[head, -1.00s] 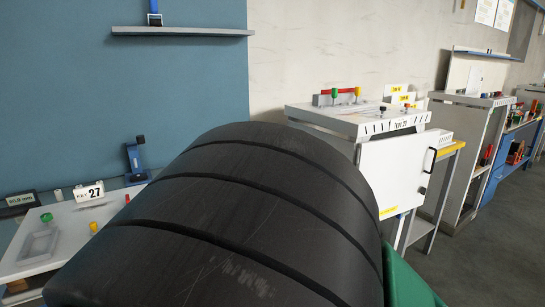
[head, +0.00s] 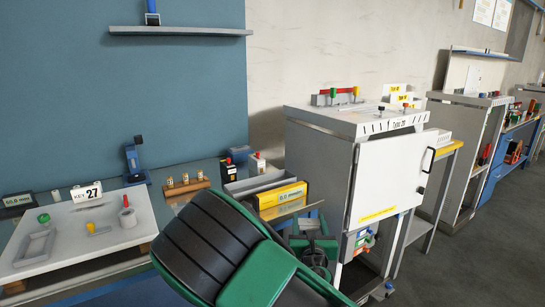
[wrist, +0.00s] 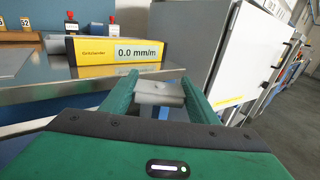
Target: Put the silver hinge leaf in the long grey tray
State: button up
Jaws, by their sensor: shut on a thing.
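My gripper (head: 312,238) is beyond my dark and green arm in the head view, near the front edge of the bench. In the wrist view its green fingers (wrist: 160,88) are shut on the silver hinge leaf (wrist: 158,93), a small grey metal piece with a rounded edge. The leaf is held clear in front of the bench edge. The long grey tray (head: 250,182) lies on the bench behind the yellow level, to the left of my gripper in the head view. The level hides part of it.
The yellow level (head: 281,195) reads 0.0 mm/m and also shows in the wrist view (wrist: 90,50). A white cabinet (head: 390,185) stands close on the right. A wooden block with brass pieces (head: 187,185) and a white board (head: 85,232) are to the left.

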jog(key=s+d+m+h, duration=0.1)
jog(key=d+h, duration=0.3)
jog(key=d, duration=1.4)
jog(key=shift+s+m+g, duration=0.15)
jog(key=shift+m+g, duration=0.15)
jog(key=shift+m, duration=0.6)
jog(key=shift+d, duration=0.15)
